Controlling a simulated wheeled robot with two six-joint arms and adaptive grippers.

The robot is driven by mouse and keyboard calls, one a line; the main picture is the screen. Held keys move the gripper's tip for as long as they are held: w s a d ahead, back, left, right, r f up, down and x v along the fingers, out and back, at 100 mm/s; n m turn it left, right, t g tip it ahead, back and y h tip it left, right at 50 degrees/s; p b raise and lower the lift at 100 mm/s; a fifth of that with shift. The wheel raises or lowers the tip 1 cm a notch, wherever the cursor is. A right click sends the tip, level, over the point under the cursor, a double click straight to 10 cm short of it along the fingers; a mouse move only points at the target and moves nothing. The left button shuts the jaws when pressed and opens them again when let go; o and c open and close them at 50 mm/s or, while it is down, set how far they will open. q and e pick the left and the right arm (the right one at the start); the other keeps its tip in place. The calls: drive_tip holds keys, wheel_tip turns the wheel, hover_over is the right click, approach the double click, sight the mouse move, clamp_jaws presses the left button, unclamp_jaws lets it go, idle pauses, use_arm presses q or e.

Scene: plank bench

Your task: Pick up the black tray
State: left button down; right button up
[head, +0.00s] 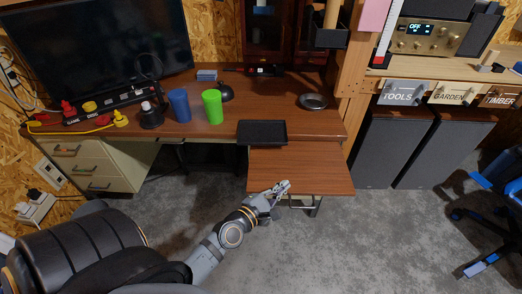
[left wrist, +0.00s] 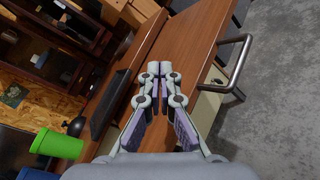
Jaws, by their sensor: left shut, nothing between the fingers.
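The black tray (head: 262,132) lies flat near the front edge of the brown desk, above the pulled-out shelf. In the left wrist view the tray (left wrist: 108,105) shows at a slant, left of the fingers. My left gripper (head: 283,187) is over the front edge of the pulled-out shelf, nearer to me than the tray and apart from it. In the left wrist view its fingertips (left wrist: 158,70) are together with nothing between them. My right gripper is not in either view.
The pulled-out shelf (head: 310,165) has a metal handle (head: 301,204) at its front, close to my left gripper. A green cup (head: 213,106) and a blue cup (head: 179,105) stand left of the tray. A round metal bowl (head: 313,101) is behind it to the right.

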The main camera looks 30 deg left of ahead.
sight(263, 143)
use_arm(q)
drive_tip(key=a+n+y, duration=0.2)
drive_tip(key=a+n, duration=0.1)
drive_tip(key=n, duration=0.2)
drive_tip(key=a+f+n+y, duration=0.1)
drive_tip(key=a+n+y, duration=0.2)
drive_tip(key=a+n, duration=0.1)
drive_tip(key=s+a+f+n+y, duration=0.1)
drive_tip(key=a+n+y, duration=0.2)
drive_tip(key=n, duration=0.3)
drive_tip(key=shift+s+a, duration=0.1)
drive_tip(key=shift+a, duration=0.6)
drive_tip(key=shift+t, duration=0.3)
drive_tip(key=p+x, duration=0.1)
drive_tip(key=x, duration=1.2)
drive_tip(key=shift+a+r, duration=0.1)
drive_tip(key=shift+w+a, duration=0.1)
drive_tip(key=shift+w, duration=0.4)
drive_tip(key=shift+x, duration=0.95)
